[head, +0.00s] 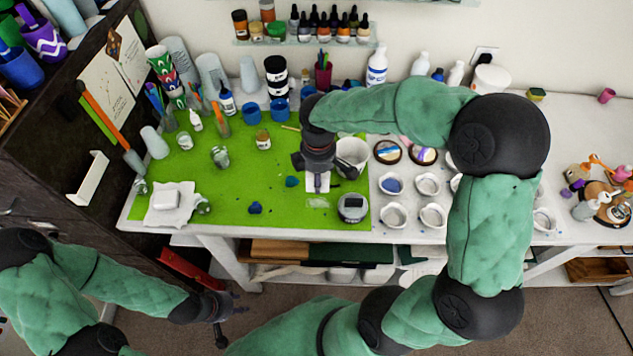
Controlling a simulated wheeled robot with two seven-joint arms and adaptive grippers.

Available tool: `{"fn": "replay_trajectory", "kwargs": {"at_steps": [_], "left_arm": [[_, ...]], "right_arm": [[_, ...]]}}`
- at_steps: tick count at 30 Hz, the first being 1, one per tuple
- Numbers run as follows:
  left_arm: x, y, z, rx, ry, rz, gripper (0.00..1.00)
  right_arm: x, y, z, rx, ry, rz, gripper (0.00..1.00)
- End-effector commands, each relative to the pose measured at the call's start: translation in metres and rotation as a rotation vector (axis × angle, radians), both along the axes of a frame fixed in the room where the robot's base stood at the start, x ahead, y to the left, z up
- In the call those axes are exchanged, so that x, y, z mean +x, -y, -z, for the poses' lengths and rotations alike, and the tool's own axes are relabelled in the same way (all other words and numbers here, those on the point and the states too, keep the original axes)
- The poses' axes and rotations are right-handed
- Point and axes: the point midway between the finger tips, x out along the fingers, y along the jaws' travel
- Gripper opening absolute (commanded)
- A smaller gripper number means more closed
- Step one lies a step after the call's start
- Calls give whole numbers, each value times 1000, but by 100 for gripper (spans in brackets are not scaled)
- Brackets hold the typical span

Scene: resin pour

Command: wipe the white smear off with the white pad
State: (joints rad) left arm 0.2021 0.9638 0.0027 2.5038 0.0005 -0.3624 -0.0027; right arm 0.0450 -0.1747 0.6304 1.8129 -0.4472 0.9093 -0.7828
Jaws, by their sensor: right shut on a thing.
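The white smear (317,203) is a pale, faint patch on the green mat (240,180), near its front right part. My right gripper (318,186) points down just behind the smear. It is shut on a flat white piece (326,184), which looks like the white pad; the fingers partly hide it. I cannot tell whether the pad touches the mat. My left gripper (238,303) is empty and looks open, low in front of the table. A white block (165,198) lies on a crumpled white cloth at the mat's left.
Several small white cups are further right.

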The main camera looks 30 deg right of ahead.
Motion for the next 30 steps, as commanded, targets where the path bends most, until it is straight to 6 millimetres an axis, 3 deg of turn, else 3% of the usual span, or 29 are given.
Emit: {"fn": "replay_trajectory", "kwargs": {"at_steps": [8,21,30], "left_arm": [[1,0,7,0,2,-2,40],[1,0,41,0,1,-1,40],[0,0,41,0,1,-1,40]], "right_arm": [[3,3,12,0,0,1,17],[3,3,51,0,0,2,17],[3,3,52,0,0,2,17]]}}
